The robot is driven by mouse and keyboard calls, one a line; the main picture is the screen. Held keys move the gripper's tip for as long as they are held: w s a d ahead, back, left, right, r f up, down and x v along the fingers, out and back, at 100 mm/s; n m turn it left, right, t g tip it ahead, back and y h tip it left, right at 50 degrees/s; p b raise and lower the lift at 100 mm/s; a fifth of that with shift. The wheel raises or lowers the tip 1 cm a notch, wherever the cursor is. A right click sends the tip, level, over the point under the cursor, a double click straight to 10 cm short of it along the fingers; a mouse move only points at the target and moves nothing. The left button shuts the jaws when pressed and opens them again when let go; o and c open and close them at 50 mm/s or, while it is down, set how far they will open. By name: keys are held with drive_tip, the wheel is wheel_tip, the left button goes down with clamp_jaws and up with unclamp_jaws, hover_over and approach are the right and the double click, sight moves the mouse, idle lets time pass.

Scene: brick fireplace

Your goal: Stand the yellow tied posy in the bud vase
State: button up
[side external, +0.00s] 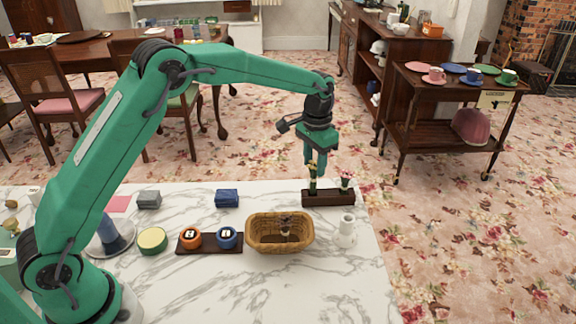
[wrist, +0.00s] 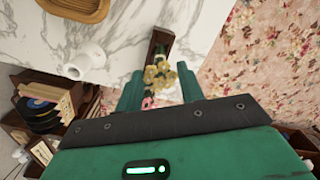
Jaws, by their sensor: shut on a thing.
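The yellow tied posy (side external: 313,174) stands upright at the left part of a dark wooden rack (side external: 340,199), its green stem reaching down to the rack. Whether its foot is still inside the rack I cannot tell. My gripper (side external: 311,160) points down over it and is shut on the posy. In the wrist view, the yellow blooms (wrist: 158,76) show between the two fingers. The white bud vase (side external: 346,229) stands upright on the marble top, in front of the rack and slightly right; it also shows in the wrist view (wrist: 86,62).
A pink posy (side external: 345,181) stands in the rack's right part, close to my gripper. A wicker basket (side external: 280,247) with a dark item inside lies left of the vase. A blue box (side external: 227,198) sits farther left. The counter's right edge is near the vase.

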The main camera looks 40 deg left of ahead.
drive_tip(key=shift+r, duration=0.15)
drive_tip(key=shift+r, duration=0.9)
drive_tip(key=s+d+r, duration=0.2)
drive_tip(key=d+r, duration=0.2)
drive_tip(key=d, duration=0.3)
drive_tip(key=s+d+r, duration=0.3)
drive_tip(key=d+r, duration=0.1)
drive_tip(key=d, duration=0.3)
drive_tip(key=shift+r, duration=0.4)
drive_tip(key=shift+f, duration=0.15)
drive_tip(key=shift+f, duration=2.75)
drive_tip(key=shift+f, duration=2.4)
